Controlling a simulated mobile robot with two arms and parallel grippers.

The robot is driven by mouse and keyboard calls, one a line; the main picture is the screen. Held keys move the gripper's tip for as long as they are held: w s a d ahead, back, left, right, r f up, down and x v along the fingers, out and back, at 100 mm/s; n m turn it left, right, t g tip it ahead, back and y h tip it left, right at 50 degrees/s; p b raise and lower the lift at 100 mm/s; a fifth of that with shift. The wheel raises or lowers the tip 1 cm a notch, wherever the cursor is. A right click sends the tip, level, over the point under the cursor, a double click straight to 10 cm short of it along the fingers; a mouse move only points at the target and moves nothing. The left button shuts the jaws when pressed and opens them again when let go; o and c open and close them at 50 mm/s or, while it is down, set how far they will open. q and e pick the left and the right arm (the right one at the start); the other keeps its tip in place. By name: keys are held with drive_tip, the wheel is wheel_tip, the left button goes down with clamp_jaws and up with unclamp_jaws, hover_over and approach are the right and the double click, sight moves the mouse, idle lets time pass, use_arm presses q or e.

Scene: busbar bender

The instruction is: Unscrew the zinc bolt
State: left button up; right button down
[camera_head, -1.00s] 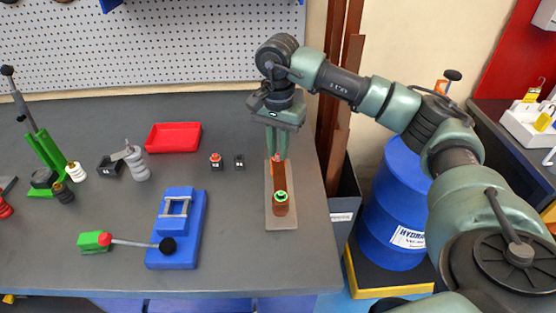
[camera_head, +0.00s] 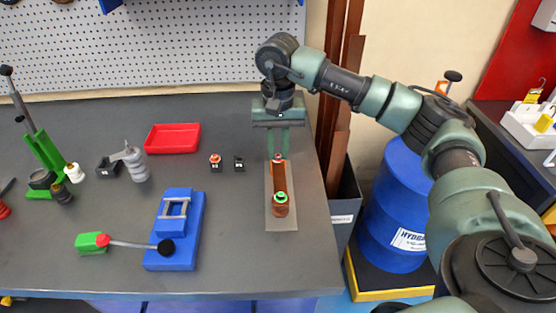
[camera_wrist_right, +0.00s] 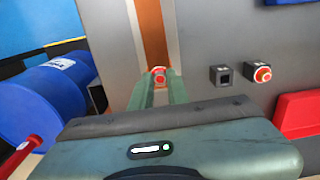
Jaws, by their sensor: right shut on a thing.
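A copper busbar (camera_head: 279,178) lies on a grey plate (camera_head: 283,219) on the right part of the bench. A bolt with a red ring (camera_head: 278,157) stands at the far end of the bar; it also shows between the fingertips in the right wrist view (camera_wrist_right: 159,76). A copper-coloured piece with a green ring (camera_head: 280,197) stands at the near end. I cannot tell from colour which bolt is zinc. My right gripper (camera_head: 278,155) points down and is shut on the red-ringed bolt. My left gripper is out of view.
Left of the bar are a small black block with a red-ringed bolt (camera_head: 215,163), another black block (camera_head: 239,163), a red tray (camera_head: 172,138) and a blue fixture (camera_head: 177,232). A blue drum (camera_head: 396,210) stands right of the bench.

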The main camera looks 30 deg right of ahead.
drive_tip(key=n, duration=0.5)
drive_tip(key=shift+b, duration=0.3)
drive_tip(key=shift+n, duration=0.4)
drive_tip(key=n, duration=0.5)
drive_tip(key=shift+n+b, duration=0.3)
drive_tip(key=c, duration=1.6)
unclamp_jaws()
drive_tip(key=shift+c, duration=0.2)
drive_tip(key=m, duration=0.5)
drive_tip(key=shift+m+p, duration=0.35)
drive_tip(key=shift+m, duration=0.05)
